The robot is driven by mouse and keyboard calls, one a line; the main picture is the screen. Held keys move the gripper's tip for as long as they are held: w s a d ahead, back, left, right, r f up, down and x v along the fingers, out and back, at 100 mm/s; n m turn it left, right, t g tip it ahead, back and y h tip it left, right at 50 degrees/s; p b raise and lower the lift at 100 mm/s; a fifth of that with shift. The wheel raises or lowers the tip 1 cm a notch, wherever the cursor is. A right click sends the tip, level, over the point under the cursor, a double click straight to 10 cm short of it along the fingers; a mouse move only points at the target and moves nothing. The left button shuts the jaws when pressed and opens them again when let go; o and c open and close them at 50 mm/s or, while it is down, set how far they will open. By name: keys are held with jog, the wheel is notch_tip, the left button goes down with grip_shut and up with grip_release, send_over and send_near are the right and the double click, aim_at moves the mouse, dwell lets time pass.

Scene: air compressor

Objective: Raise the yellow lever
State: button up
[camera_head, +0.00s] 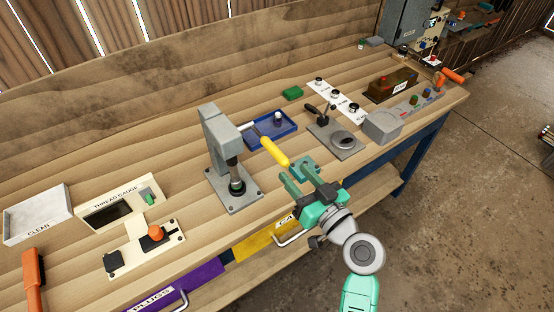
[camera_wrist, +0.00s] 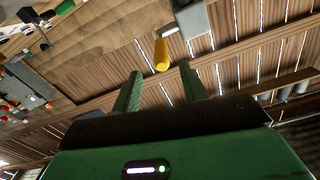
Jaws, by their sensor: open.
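The yellow lever (camera_head: 270,149) is the handle of a grey press (camera_head: 222,150) bolted to the bench. It slopes down to the right from the press, with its tip lowest. My gripper (camera_head: 297,178) is open and empty, just right of and close to the lever's tip in the head view. In the wrist view the lever (camera_wrist: 161,56) shows end-on beyond the gap between my open fingers (camera_wrist: 160,85), and the press (camera_wrist: 190,18) is partly cut off at the top. No contact between the fingers and the lever is visible.
A blue tray (camera_head: 290,130) lies behind the lever. A grey plate with a black-handled part (camera_head: 335,140) stands to the right. A thread gauge fixture (camera_head: 110,210) and a white box (camera_head: 38,218) are at left. Drawer handles (camera_head: 295,236) project from the bench front below my gripper.

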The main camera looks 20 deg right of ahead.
aim_at(267, 141)
jog(key=w, duration=0.2)
jog(key=w+a, duration=0.1)
jog(key=w, duration=0.4)
jog(key=shift+w+a+r, duration=0.15)
jog(key=shift+w+a, duration=0.15)
grip_shut()
